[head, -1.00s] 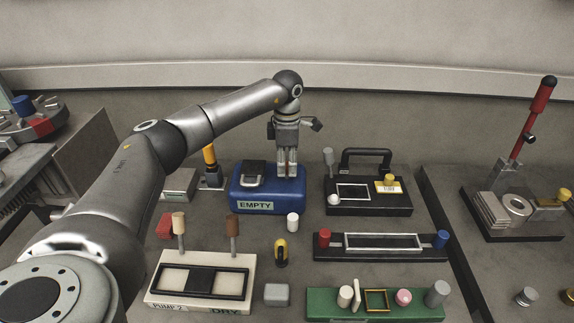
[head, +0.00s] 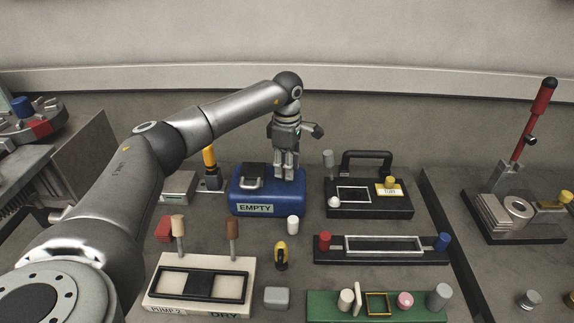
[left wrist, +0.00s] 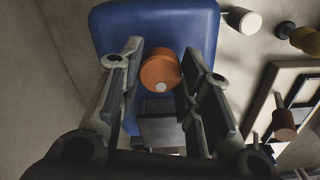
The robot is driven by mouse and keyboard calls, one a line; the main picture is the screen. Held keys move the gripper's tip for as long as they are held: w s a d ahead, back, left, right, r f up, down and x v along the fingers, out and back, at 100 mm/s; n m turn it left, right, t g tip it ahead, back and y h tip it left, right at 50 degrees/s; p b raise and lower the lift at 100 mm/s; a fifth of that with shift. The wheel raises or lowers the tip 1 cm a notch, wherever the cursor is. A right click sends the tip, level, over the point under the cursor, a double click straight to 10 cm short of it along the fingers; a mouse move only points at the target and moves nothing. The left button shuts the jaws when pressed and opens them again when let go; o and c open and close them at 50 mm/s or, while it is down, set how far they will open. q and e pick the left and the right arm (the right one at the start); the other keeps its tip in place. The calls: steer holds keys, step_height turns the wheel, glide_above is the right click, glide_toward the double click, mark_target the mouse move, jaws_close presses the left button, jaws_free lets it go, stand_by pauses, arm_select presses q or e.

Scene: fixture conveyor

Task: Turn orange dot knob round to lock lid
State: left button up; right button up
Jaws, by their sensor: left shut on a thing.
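A blue box (head: 245,203) labelled EMPTY stands on the bench, with a dark grey latch-like part (head: 251,176) on its top left. In the left wrist view, an orange round knob (left wrist: 158,68) with a white dot sits on the blue lid (left wrist: 115,25). My left gripper (head: 286,174) points down at the right part of the box and is shut on the knob, with one finger on each side. In the head view the gripper hides the knob. My right gripper is not in view.
A black fixture with a handle (head: 368,157) stands right of the box. A pump block (head: 200,295), a white cylinder (head: 293,224) and a yellow-black part (head: 281,256) stand in front. A red-handled lever press (head: 540,100) is at the far right.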

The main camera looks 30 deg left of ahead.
arm_select(q)
steer(key=shift+w+r, duration=0.1)
steer(key=shift+r, duration=0.05)
steer(key=o, duration=1)
step_height(320, 180, up, 12)
